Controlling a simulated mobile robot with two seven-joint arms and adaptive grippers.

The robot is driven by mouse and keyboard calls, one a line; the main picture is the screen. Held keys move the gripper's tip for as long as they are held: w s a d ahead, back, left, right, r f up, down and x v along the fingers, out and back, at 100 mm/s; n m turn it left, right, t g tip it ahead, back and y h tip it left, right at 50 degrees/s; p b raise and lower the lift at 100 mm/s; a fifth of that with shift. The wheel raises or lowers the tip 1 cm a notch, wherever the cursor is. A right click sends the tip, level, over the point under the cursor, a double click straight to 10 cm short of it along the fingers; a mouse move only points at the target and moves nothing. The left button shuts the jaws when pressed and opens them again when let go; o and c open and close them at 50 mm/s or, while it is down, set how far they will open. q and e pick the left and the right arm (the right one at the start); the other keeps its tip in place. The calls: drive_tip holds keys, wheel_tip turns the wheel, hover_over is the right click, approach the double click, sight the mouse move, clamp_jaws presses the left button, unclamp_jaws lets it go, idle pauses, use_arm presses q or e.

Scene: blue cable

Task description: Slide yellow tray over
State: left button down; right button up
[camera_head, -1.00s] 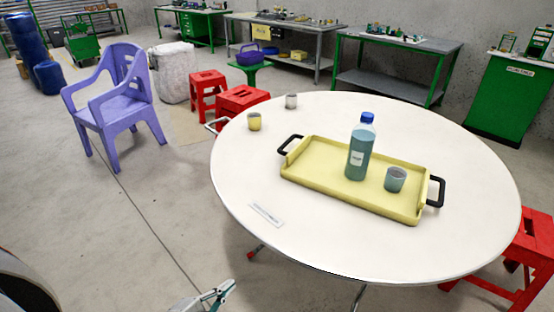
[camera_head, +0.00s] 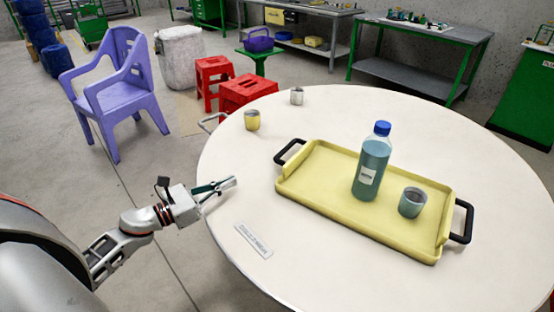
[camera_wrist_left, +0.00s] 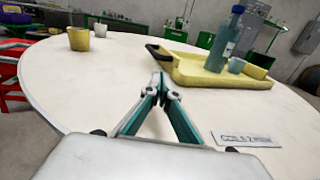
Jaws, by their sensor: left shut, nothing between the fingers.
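The yellow tray (camera_head: 330,208) lies on the round white table (camera_head: 300,268), with a black handle at each end. A teal bottle with a blue cap (camera_head: 371,165) and a grey cup (camera_head: 412,202) stand upright on it. My left gripper (camera_head: 233,182) is shut and empty at the table's left edge, to the left of the tray and apart from it. In the left wrist view, the gripper's fingertips (camera_wrist_left: 160,80) meet in front of the tray (camera_wrist_left: 200,72), whose near handle (camera_wrist_left: 153,50) is close beyond them. My right gripper is not in view.
A yellow cup (camera_head: 252,120) and a pale cup (camera_head: 296,96) stand at the table's back left. A small label plate (camera_head: 253,240) lies near the front left edge. Red stools (camera_head: 247,92) and a purple chair (camera_head: 117,90) stand beyond the table.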

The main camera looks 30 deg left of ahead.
use_arm(q)
drive_tip(key=shift+w+d+r, duration=0.1)
drive_tip(key=shift+w+d, duration=0.05)
drive_tip(key=shift+w, duration=0.2)
drive_tip(key=p, duration=0.1)
approach(279, 158)
drive_tip(key=x, duration=0.4)
drive_tip(key=shift+a, duration=0.2)
drive_tip(key=shift+x, duration=0.8)
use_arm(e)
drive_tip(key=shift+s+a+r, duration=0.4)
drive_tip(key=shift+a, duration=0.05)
use_arm(q)
drive_tip(key=shift+w+d, duration=0.1)
drive_tip(key=shift+w, duration=0.1)
drive_tip(key=x, duration=0.1)
drive_tip(key=b+x, duration=0.1)
drive_tip(key=x, duration=0.2)
drive_tip(key=shift+w+f, duration=0.15)
drive_tip(key=shift+f, duration=0.1)
drive_tip(key=shift+w+d+r, duration=0.15)
drive_tip(key=shift+w, duration=0.1)
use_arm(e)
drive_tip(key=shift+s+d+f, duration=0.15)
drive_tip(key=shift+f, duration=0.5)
